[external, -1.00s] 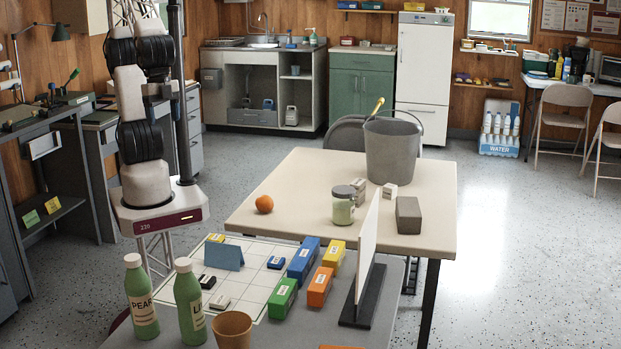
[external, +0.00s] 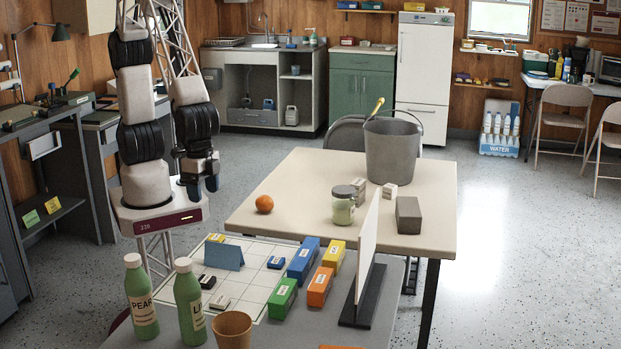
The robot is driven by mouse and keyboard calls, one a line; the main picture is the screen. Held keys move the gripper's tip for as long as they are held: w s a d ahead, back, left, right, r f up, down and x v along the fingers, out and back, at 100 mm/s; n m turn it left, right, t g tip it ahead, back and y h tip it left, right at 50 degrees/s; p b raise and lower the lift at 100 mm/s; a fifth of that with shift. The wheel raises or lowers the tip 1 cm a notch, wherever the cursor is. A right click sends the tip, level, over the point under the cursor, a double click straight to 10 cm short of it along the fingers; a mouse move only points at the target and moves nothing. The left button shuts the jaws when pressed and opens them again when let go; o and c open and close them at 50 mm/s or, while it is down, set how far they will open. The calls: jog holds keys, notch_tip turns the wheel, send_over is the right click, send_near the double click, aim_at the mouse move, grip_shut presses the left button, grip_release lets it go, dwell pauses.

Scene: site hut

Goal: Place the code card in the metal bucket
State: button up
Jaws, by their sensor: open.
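A blue folded card (external: 223,257) stands like a tent on the white gridded board (external: 252,250) on the near table; I cannot tell whether it is the code card, and no writing shows on it. The grey metal bucket (external: 391,152) stands upright at the back of the cream table, with its handle up and a yellow-tipped item (external: 377,106) showing above its rim. Its inside is hidden. My gripper (external: 203,190) points down, open and empty, in front of my column. In the picture it is above the board's back left, well left of the bucket.
Blue, yellow, green and orange labelled blocks (external: 303,260) line the board's right side. A white upright panel (external: 367,247) stands right of them. Green bottles (external: 190,301) and a brown cup (external: 232,329) are in front. An orange (external: 264,204), jar (external: 343,207) and grey block (external: 408,215) sit on the cream table.

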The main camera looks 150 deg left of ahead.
jog(key=n, duration=0.2)
send_over(223, 254)
jog(key=s, duration=0.1)
jog(key=shift+g, duration=0.3)
jog(key=f, duration=0.9)
jog(key=shift+a+f, duration=0.25)
jog(key=shift+f, duration=0.15)
jog(key=shift+f, duration=1.3)
jog(key=shift+f, duration=0.1)
jog(key=shift+f, duration=2.5)
jog(key=c, duration=1.1)
jog(key=shift+r, duration=0.15)
